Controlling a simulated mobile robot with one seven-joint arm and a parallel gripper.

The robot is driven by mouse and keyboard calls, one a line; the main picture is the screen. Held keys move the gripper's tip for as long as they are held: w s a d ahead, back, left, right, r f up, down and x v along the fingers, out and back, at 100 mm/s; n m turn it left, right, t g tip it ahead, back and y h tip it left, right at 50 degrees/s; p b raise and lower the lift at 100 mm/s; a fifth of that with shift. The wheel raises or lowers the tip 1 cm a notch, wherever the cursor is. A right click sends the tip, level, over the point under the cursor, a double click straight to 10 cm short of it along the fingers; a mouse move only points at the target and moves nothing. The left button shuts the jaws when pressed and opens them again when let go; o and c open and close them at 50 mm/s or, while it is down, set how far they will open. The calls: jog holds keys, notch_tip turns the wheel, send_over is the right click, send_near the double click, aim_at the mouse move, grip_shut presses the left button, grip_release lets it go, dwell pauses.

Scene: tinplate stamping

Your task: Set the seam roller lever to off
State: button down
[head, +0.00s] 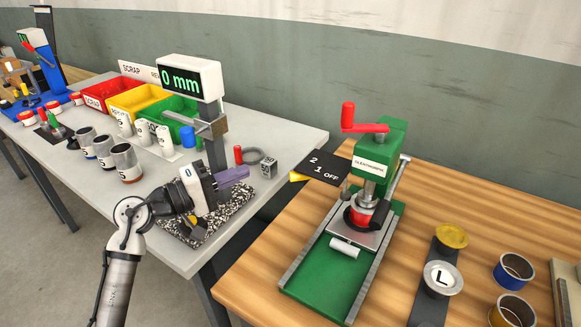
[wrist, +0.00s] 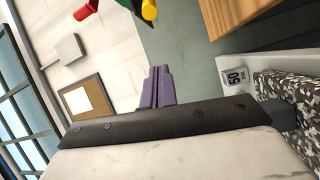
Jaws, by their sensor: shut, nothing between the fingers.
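The green seam roller machine (head: 390,150) stands on the wooden bench at the right, with a red crank handle (head: 362,122) on top. A black plate (head: 325,167) marked 2, 1 and OFF juts from its left side. A yellow piece (head: 298,177), perhaps the lever's grip, shows at the plate's left edge; the rest of it is hidden. A yellow cylinder (wrist: 149,9) and a red handle (wrist: 86,10) show at the top of the wrist view. I cannot tell the lever's setting. My gripper (head: 240,174), with purple fingers (wrist: 158,80), is shut and empty, left of the machine and apart from it.
A height gauge reading 0 mm (head: 190,78) stands on a speckled base (head: 240,195) close by my gripper. Red, yellow and green bins (head: 140,98) and several cans sit on the grey table. A gap separates the table from the wooden bench (head: 260,270).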

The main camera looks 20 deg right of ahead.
jog(key=p+x, duration=0.4)
jog(key=x, duration=0.6)
jog(key=shift+s+a+f+p, duration=0.15)
jog(key=shift+s+p, duration=0.05)
jog(key=shift+s, duration=0.45)
jog(key=shift+s+a+f+p, duration=0.1)
jog(key=shift+s+p, duration=0.1)
jog(key=shift+s, duration=0.45)
jog(key=shift+s+a+f+p, duration=0.15)
jog(key=shift+s+p, duration=0.05)
jog(key=shift+s, duration=0.45)
